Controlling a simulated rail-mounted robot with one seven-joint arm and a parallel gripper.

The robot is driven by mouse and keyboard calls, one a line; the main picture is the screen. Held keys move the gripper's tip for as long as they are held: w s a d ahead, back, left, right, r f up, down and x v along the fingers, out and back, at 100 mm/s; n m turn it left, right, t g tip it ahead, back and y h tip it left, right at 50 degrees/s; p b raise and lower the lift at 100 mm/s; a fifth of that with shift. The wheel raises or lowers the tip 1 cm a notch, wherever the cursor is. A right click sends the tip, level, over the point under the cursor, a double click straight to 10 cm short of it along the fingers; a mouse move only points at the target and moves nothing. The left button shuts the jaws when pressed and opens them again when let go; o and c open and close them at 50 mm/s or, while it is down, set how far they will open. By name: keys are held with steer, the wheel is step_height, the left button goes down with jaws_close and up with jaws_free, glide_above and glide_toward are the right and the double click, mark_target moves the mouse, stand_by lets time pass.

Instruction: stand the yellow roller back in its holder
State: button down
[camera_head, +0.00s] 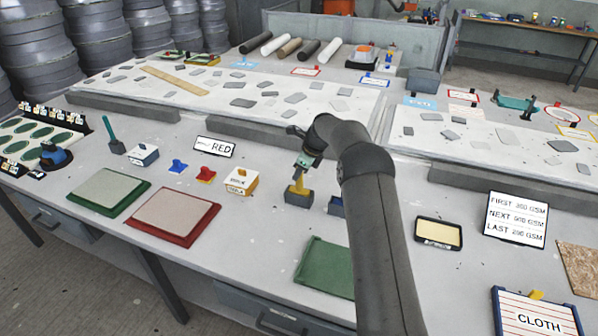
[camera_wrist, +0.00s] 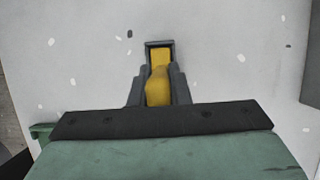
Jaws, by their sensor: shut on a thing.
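The yellow roller (camera_head: 298,186) is upright, with its lower end at the opening of a small dark holder (camera_head: 298,198). My gripper (camera_head: 304,167) is above the holder and shut on the upper part of the roller. In the wrist view, the roller (camera_wrist: 158,88) lies between the two dark fingers (camera_wrist: 158,92), and yellow shows inside the rim of the holder (camera_wrist: 148,44). I cannot tell whether the roller rests on the holder's bottom.
A blue holder (camera_head: 336,206) stands just right, partly hidden by my arm. A white-and-yellow box (camera_head: 241,182), a red piece (camera_head: 206,174) and the RED sign (camera_head: 214,147) are to the left. A green board (camera_head: 325,268) lies in front. The bench between is clear.

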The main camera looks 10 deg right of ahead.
steer(key=shift+f, duration=0.25)
stand_by(0.5)
steer(key=c, duration=1.3)
jaws_free()
steer(key=b+v, duration=0.2)
steer(key=v, duration=1.5)
steer(key=shift+r+b, duration=0.2)
steer(key=shift+b, duration=0.1)
steer(key=s+a+r+n+h, duration=0.1)
steer(key=s+a+r+n, duration=0.15)
steer(key=s, duration=0.25)
steer(key=s+a+r+n, duration=0.1)
steer(key=s+n, duration=0.3)
steer(key=s, duration=0.2)
steer(key=s+f+n+h, duration=0.1)
steer(key=s+n, duration=0.5)
steer(key=s, duration=0.6)
steer(key=s+a+f+n+g+h, duration=0.1)
steer(key=s+f+n, duration=0.3)
steer(key=s, duration=0.8)
steer(key=s+a+f+n+h, duration=0.1)
steer(key=s+f+n, duration=0.2)
steer(key=s+n, duration=0.4)
steer(key=shift+s+a+f+n+g, duration=0.1)
steer(key=shift+s+n+g, duration=0.1)
steer(key=shift+s, duration=1.2)
steer(key=shift+s+a+n+g, duration=0.1)
steer(key=shift+s+n, duration=0.05)
steer(key=shift+s, duration=1.2)
